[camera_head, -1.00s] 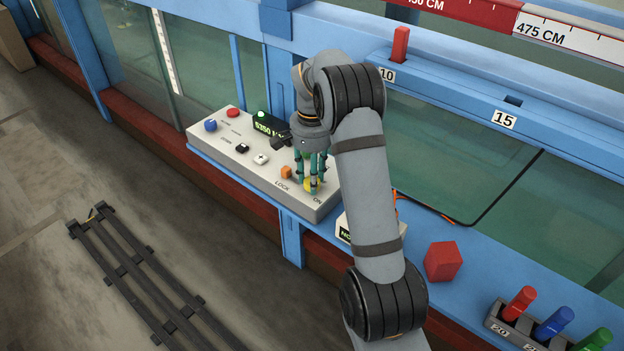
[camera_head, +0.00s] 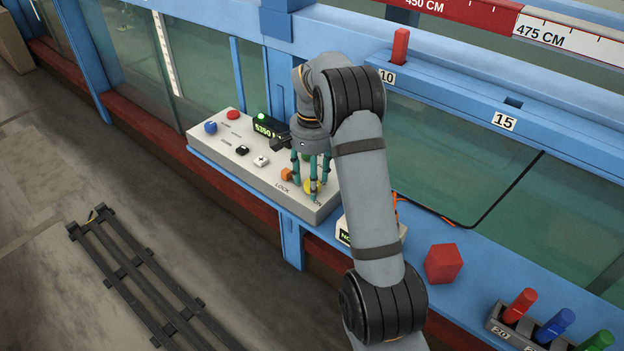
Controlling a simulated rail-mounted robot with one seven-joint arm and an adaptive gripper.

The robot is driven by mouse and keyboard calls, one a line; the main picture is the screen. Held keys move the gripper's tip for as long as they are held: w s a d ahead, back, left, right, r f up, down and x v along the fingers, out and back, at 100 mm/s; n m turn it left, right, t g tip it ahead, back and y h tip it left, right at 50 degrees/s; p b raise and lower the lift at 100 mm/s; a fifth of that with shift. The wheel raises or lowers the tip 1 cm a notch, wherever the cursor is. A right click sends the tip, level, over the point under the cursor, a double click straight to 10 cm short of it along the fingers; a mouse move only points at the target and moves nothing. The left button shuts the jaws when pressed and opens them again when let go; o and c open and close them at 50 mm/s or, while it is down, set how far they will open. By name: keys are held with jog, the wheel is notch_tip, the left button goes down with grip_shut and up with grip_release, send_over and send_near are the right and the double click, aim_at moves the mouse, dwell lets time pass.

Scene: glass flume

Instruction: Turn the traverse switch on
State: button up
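The control panel (camera_head: 225,155) is a pale sloped box on the blue ledge. Near its right end is a yellow knob (camera_head: 308,187) with ON lettering beside it. An orange block-shaped control (camera_head: 286,174) sits just left of it, near the word LOCK. No label naming the traverse switch is readable. My gripper (camera_head: 312,186) points down over the right end of the panel. Its teal fingers are spread apart around the yellow knob, partly hiding it. I cannot tell whether they touch it. A green control behind the fingers is partly hidden.
The panel also has a blue knob (camera_head: 211,127), a red button (camera_head: 233,115), a black switch (camera_head: 242,150), a white switch (camera_head: 261,160) and a lit display (camera_head: 268,128).

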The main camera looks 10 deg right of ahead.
notch_tip(320, 180, up, 12)
dwell(0.6)
dwell(0.4)
notch_tip(320, 180, down, 12)
jog(key=shift+r, duration=0.1)
dwell(0.4)
